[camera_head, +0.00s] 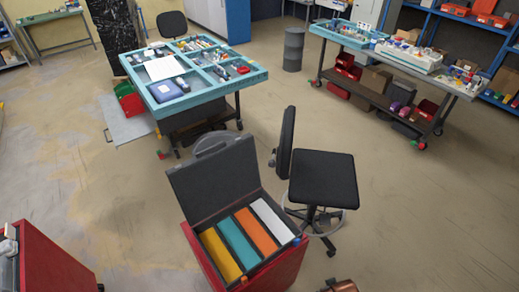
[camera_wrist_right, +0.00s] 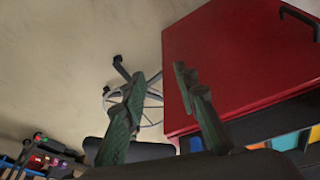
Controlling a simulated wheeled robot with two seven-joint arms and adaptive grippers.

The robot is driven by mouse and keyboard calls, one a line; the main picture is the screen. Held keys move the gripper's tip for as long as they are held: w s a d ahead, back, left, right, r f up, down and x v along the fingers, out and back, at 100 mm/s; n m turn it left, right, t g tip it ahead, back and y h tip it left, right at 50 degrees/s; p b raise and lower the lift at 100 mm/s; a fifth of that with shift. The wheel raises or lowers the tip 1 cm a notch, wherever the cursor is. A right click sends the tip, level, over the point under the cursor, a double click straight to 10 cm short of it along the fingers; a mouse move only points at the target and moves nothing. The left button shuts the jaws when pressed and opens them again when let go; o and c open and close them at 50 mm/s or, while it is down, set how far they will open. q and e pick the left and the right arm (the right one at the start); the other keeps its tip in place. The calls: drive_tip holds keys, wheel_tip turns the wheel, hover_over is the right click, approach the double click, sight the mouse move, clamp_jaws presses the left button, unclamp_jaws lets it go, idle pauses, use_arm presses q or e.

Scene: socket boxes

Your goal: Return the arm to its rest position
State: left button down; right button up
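My right gripper (camera_wrist_right: 160,80) shows in the right wrist view with its two greenish fingers apart and nothing between them. It hangs over the floor beside the red cabinet (camera_wrist_right: 235,55), apart from the case. In the head view an open dark case (camera_head: 215,180) stands on the red cabinet (camera_head: 285,270), lid up. It holds a yellow box (camera_head: 220,255), a teal box (camera_head: 239,243), an orange box (camera_head: 256,231) and a white box (camera_head: 271,220) side by side. A copper-coloured part at the bottom edge may be my right arm. My left gripper is not seen.
A black office chair (camera_head: 322,180) stands close behind the cabinet on the right. A teal-topped workbench (camera_head: 205,95) is farther back, and a loaded trolley table (camera_head: 375,98) at the back right. Another red cabinet (camera_head: 50,265) is at the lower left. Floor at right is clear.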

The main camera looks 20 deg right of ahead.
wheel_tip(320, 180, down, 17)
drive_tip(key=s+b, duration=0.2)
drive_tip(key=b, duration=0.1)
drive_tip(key=s+f+g+b, duration=0.1)
drive_tip(key=s+f+b, duration=0.2)
drive_tip(key=s+f, duration=0.7)
drive_tip(key=s+a+f+n+g+b, duration=0.1)
drive_tip(key=s+f+b, duration=0.3)
drive_tip(key=s+f, duration=0.7)
wheel_tip(320, 180, down, 8)
drive_tip(key=shift+s+r+y, duration=0.15)
drive_tip(key=shift+r+y, duration=0.05)
drive_tip(key=shift+y, duration=0.1)
